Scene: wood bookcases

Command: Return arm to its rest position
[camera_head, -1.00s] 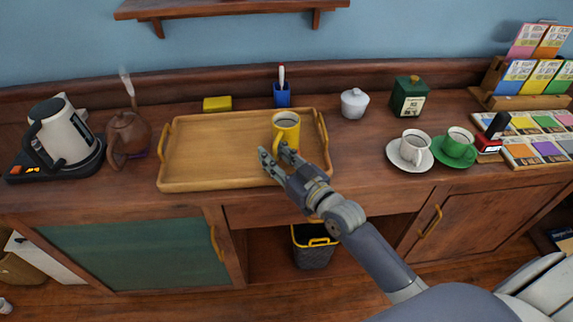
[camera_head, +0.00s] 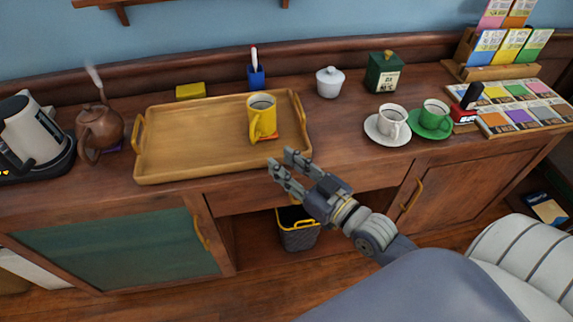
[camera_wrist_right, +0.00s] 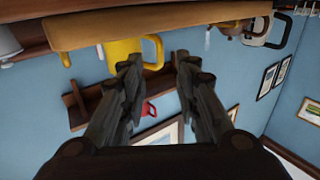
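My right gripper (camera_head: 284,168) is open and empty in the head view. It hangs in front of the counter's front edge, below and to the right of the yellow mug, and apart from it. It also shows in the right wrist view (camera_wrist_right: 157,75), with its two fingers spread and nothing between them. The yellow mug (camera_head: 262,117) stands upright on the right part of the wooden tray (camera_head: 190,148). The mug appears upside down in the wrist view (camera_wrist_right: 122,50). My left gripper is in neither view.
On the counter, a teapot (camera_head: 97,128) and a kettle (camera_head: 28,130) stand left. A white cup (camera_head: 393,118), a green cup (camera_head: 435,112), a sugar bowl (camera_head: 329,82) and a green tin (camera_head: 384,72) stand right. A wastebasket (camera_head: 298,232) sits below the counter. An armchair (camera_head: 510,255) is lower right.

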